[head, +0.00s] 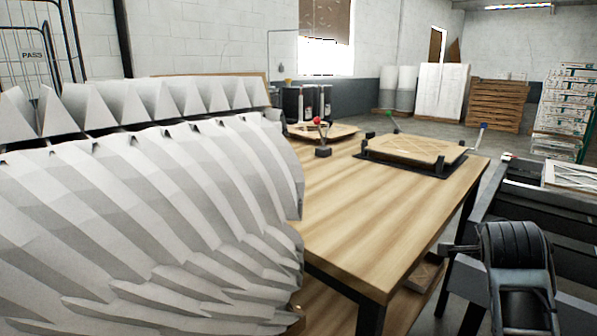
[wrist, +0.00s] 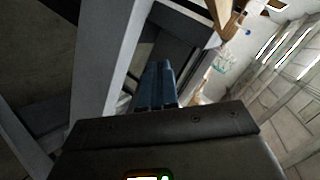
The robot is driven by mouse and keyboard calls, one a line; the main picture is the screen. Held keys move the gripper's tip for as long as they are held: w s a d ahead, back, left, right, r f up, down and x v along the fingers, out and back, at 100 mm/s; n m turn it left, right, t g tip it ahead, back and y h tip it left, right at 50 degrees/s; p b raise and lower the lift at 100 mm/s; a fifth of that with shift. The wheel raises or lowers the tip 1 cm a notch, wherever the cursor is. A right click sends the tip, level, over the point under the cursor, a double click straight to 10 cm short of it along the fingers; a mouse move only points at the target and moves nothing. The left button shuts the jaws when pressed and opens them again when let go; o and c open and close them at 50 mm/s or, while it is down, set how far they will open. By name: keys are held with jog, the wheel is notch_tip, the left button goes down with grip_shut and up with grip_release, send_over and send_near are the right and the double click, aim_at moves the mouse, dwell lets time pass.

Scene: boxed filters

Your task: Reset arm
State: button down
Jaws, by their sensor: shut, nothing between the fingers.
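My gripper (wrist: 157,70) shows in the wrist view, its dark blue fingers together and nothing between them. The fingers point toward a grey metal frame (wrist: 108,70); I cannot tell how far away it is. I cannot make out the fingers in the head view.
A wooden table (head: 375,225) holds a black fixture with a flat wooden-framed panel (head: 415,149). Large pleated white filter material (head: 150,220) fills the left. A dark metal frame (head: 555,205) stands at right. Wooden pallets (head: 497,103) are stacked at the back; floor between is open.

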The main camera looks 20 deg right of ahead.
jog(key=s+a+f+n+t+y, duration=0.2)
jog(key=s+a+f+n, duration=0.25)
jog(key=a, duration=0.25)
jog(key=s+a+f+n+t+y, duration=0.1)
jog(key=s+a+f+n+t, duration=0.1)
jog(key=s+a+f+n, duration=0.35)
jog(key=s+a+f+n+t+y, duration=0.25)
jog(key=a+n, duration=0.35)
jog(key=a, duration=0.4)
jog(key=s+a+r+n+t+y, duration=0.1)
jog(key=s+a+r+n+y, duration=0.1)
jog(key=s+a, duration=0.4)
jog(key=s+a+r+n+t+y, duration=0.1)
jog(key=s+a+r+n, duration=0.3)
jog(key=s, duration=0.9)
jog(key=a+n+y, duration=0.1)
jog(key=a, duration=0.2)
jog(key=shift+a+r+n, duration=0.2)
jog(key=shift+r+n, duration=0.2)
jog(key=shift+t+y, duration=0.25)
